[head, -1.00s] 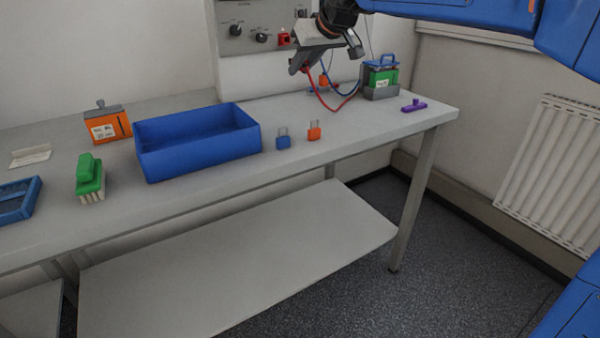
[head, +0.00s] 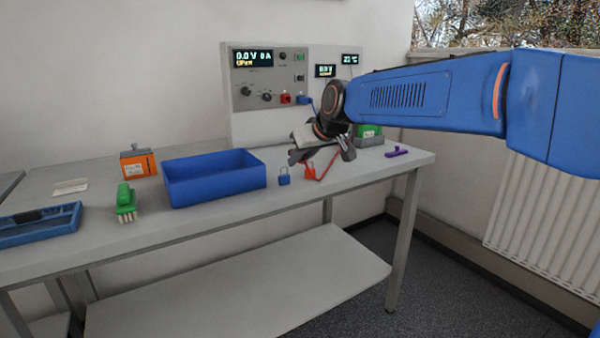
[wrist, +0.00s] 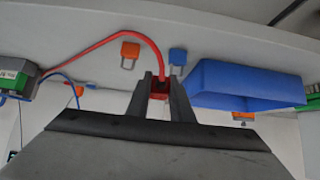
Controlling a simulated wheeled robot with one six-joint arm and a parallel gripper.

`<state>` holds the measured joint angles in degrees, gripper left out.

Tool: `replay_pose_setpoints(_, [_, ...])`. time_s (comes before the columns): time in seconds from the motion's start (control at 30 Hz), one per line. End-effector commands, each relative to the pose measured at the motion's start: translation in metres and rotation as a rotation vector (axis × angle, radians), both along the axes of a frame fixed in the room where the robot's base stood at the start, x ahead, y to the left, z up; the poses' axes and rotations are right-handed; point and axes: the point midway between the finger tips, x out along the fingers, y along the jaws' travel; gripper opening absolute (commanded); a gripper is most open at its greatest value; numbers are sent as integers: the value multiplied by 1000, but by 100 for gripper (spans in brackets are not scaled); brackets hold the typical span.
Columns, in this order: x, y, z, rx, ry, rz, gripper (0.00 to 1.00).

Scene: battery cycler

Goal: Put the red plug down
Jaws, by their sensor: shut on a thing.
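My gripper (wrist: 160,92) is shut on the red plug (wrist: 158,91), which sits between the two fingertips in the wrist view. A red lead (wrist: 100,42) runs from the plug in an arc toward the green battery (wrist: 14,78). In the head view my gripper (head: 305,158) is low over the bench (head: 240,212), near the orange padlock (head: 309,173) and the blue padlock (head: 284,177). There the plug is mostly hidden by the gripper. I cannot tell whether the plug touches the bench.
The blue bin (head: 215,188) stands left of the padlocks. The cycler panel (head: 268,75) is behind, with red and blue connectors at its front. A purple part (head: 397,152) lies near the right end. The bench front between brush (head: 125,203) and bin is clear.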

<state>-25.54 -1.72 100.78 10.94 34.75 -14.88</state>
Motion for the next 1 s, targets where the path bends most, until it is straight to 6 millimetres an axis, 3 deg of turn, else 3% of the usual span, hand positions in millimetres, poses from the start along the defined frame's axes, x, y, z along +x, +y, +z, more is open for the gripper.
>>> replay_pose_setpoints(0.33, [0,0,-35,1,0,-1,8])
replay_pose_setpoints(1.0, [0,0,-47,0,1,-1,8])
